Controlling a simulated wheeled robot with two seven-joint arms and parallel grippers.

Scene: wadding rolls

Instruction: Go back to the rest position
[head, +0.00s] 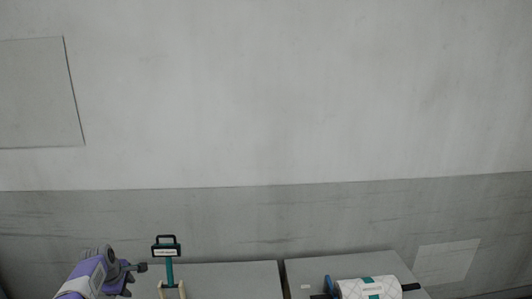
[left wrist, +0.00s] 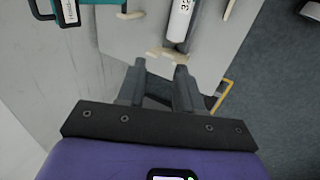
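My left gripper (head: 136,268) is low at the left in the head view, beside a teal stand. In the left wrist view its two fingers (left wrist: 161,66) are apart, with nothing seen held between them. The fingertips appear over the edge of a light grey surface (left wrist: 130,38). My right gripper is in neither view.
The teal stand (head: 169,270) with a black-framed sign rises from the left grey tabletop (head: 230,280). A white quilted roll (head: 355,289) with a teal band lies on the right tabletop (head: 310,270). A white cylinder (left wrist: 181,20) is beyond the fingers. Grey wall behind.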

